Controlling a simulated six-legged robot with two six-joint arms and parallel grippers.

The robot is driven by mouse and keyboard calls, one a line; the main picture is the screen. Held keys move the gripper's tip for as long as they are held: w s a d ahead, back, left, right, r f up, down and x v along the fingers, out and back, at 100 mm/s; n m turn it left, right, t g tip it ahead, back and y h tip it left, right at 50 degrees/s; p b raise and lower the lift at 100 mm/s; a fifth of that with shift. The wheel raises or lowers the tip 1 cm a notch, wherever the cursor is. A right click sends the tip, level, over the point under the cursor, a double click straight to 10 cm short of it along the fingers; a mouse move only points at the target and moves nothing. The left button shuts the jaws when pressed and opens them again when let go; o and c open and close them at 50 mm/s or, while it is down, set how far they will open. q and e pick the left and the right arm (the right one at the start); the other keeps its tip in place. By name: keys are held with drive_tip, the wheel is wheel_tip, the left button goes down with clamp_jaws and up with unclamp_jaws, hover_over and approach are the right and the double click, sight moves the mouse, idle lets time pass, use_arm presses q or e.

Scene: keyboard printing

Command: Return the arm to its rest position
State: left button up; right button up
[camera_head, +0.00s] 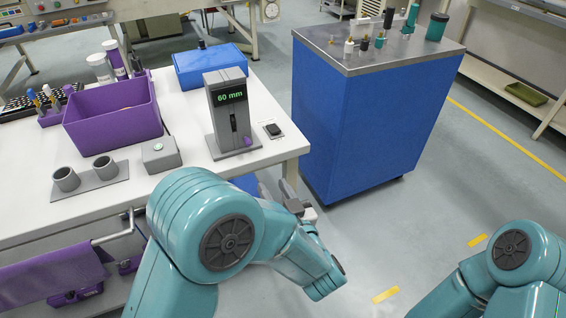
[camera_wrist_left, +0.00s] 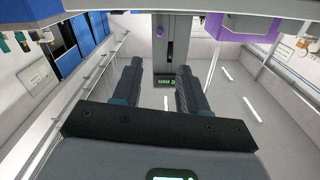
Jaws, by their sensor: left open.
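My left arm is bent in the lower middle of the head view, in front of the white table. My left gripper (camera_head: 296,196) shows beside the table's front right corner, partly hidden by the arm. In the left wrist view its two dark fingers (camera_wrist_left: 156,88) are apart, with nothing between them. My right arm shows at the lower right of the head view; its gripper is out of the picture.
The white table (camera_head: 215,165) holds a grey gauge reading 60 mm (camera_head: 231,115), a purple bin (camera_head: 112,120), a blue box (camera_head: 208,68) and a twin-cup holder (camera_head: 92,182). A blue cabinet (camera_head: 370,125) stands right of it. Floor between cabinet and right arm is clear.

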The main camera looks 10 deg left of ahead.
use_arm(q)
drive_tip(key=a+f+n+g+y+p, duration=0.1)
drive_tip(key=a+g+y+p, duration=0.15)
drive_tip(key=a+p, duration=0.65)
drive_tip(key=s+a+f+m+g+h, duration=0.25)
drive_tip(key=a+f+h, duration=0.25)
drive_tip(key=a+f, duration=0.3)
drive_tip(key=s+d+f+g+h, duration=0.3)
drive_tip(key=s+d, duration=0.2)
drive_tip(key=s, duration=0.1)
drive_tip(key=s+d+f+m+g+h+p, duration=0.1)
drive_tip(key=s+d+f+g+h, duration=0.2)
drive_tip(key=s, duration=0.4)
drive_tip(key=s+d+f+g+h+p, duration=0.1)
drive_tip(key=s+d+f+g+h, duration=0.2)
drive_tip(key=s+d+f+h, duration=0.1)
drive_tip(key=s+d+h, duration=0.1)
drive_tip(key=s+d, duration=0.1)
drive_tip(key=s, duration=0.1)
drive_tip(key=shift+s+d+g, duration=0.15)
drive_tip(key=shift+d+g, duration=0.15)
drive_tip(key=shift+h, duration=0.25)
